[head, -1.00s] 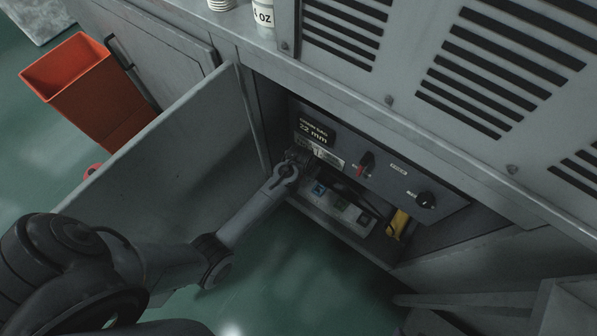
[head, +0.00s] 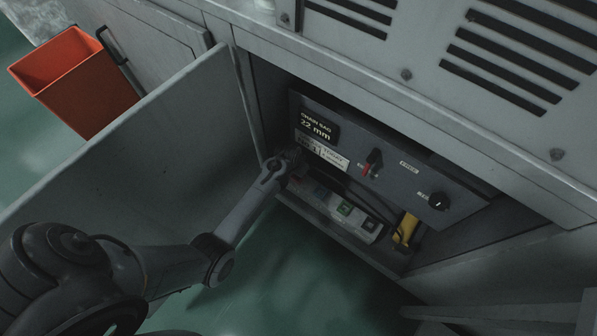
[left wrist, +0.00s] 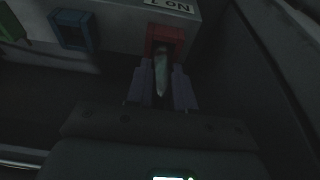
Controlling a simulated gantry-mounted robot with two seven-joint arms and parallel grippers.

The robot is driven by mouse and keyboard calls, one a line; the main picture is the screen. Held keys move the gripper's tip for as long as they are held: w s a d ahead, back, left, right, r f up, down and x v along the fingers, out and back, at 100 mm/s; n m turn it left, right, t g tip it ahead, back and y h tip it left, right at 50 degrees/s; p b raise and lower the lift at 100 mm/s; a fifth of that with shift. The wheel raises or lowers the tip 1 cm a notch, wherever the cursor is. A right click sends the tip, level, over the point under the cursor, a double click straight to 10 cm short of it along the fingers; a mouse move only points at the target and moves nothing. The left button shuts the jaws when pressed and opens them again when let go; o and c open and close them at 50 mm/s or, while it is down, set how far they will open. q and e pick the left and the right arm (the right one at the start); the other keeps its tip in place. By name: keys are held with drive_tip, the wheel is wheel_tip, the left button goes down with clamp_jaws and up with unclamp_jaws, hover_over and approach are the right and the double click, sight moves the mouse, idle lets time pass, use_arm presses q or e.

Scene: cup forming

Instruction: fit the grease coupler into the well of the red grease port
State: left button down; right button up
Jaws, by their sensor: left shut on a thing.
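The red grease port (left wrist: 165,36) is a square red frame at the end of a pale block, under a "No 1" label, in the left wrist view. The grease coupler (left wrist: 162,72) is a pale, slim, tapered piece between the purple fingers of my left gripper (left wrist: 162,88), which are shut on it. Its far end overlaps the red frame's opening; how deep it sits I cannot tell. In the head view my left gripper (head: 290,158) reaches into the cabinet at the block's left end, hiding the red port and the coupler. My right gripper is not in view.
A blue port (left wrist: 72,30) and a green port (left wrist: 12,24) sit left of the red one. Above the block hangs a dark panel (head: 400,183) with a knob (head: 438,201) and a switch. A yellow object (head: 405,229) stands right. The open door (head: 150,150) flanks my arm.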

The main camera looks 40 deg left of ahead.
use_arm(q)
drive_tip(key=shift+w, duration=0.1)
drive_tip(key=shift+f, duration=0.15)
drive_tip(key=c, duration=1)
unclamp_jaws()
